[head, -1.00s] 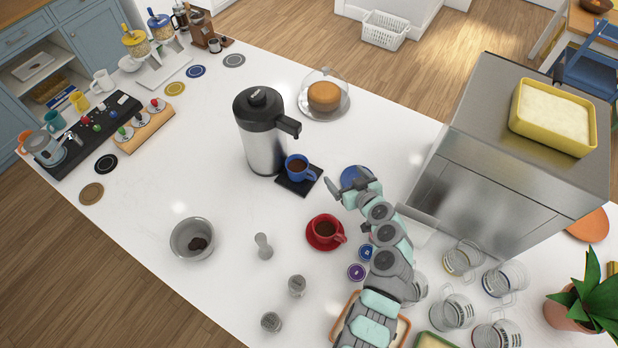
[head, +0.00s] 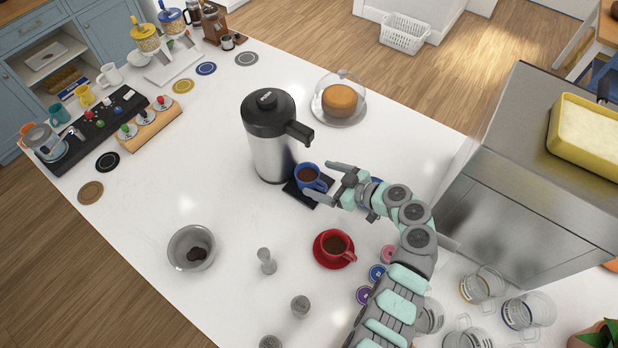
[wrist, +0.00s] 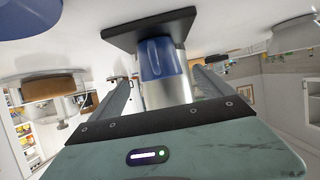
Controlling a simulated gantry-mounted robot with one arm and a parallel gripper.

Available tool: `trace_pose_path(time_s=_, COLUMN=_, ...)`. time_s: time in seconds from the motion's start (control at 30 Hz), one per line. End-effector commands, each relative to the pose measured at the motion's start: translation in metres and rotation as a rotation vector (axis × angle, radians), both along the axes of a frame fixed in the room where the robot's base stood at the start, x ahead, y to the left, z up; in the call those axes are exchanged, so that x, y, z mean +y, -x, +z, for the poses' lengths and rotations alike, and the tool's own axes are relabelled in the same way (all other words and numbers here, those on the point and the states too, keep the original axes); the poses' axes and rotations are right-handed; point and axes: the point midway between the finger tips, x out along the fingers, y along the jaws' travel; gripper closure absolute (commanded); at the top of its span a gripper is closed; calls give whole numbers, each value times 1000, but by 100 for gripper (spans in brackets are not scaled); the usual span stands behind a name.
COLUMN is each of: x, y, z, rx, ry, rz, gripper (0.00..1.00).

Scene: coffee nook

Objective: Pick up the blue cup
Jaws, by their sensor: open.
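The blue cup (head: 309,177) holds dark coffee and stands on a black square mat (head: 298,193) beside the silver-and-black coffee dispenser (head: 272,150). My gripper (head: 322,180) is open, its two fingers pointing left toward the cup, with the fingertips close to it at its right side. In the wrist view, which is upside down, the blue cup (wrist: 160,60) shows ahead between the two spread fingers, under the black mat (wrist: 150,30). I cannot tell whether any finger touches the cup.
A red cup on a red saucer (head: 323,256) stands just below my gripper in the head view. A cake under a glass dome (head: 341,98) is behind. A large metal machine (head: 520,150) and glass mugs (head: 482,285) are at the right. The left counter middle is open.

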Motion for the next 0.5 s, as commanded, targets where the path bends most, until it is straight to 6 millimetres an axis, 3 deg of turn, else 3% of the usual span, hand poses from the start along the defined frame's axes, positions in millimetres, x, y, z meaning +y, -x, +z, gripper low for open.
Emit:
trace_pose_path(time_s=0.3, x=31, y=-19, z=-12, rx=5, ry=-3, rz=2, gripper=9)
trace_pose_path(time_s=0.5, x=40, y=-26, z=-18, rx=1, ry=-1, rz=0, gripper=9)
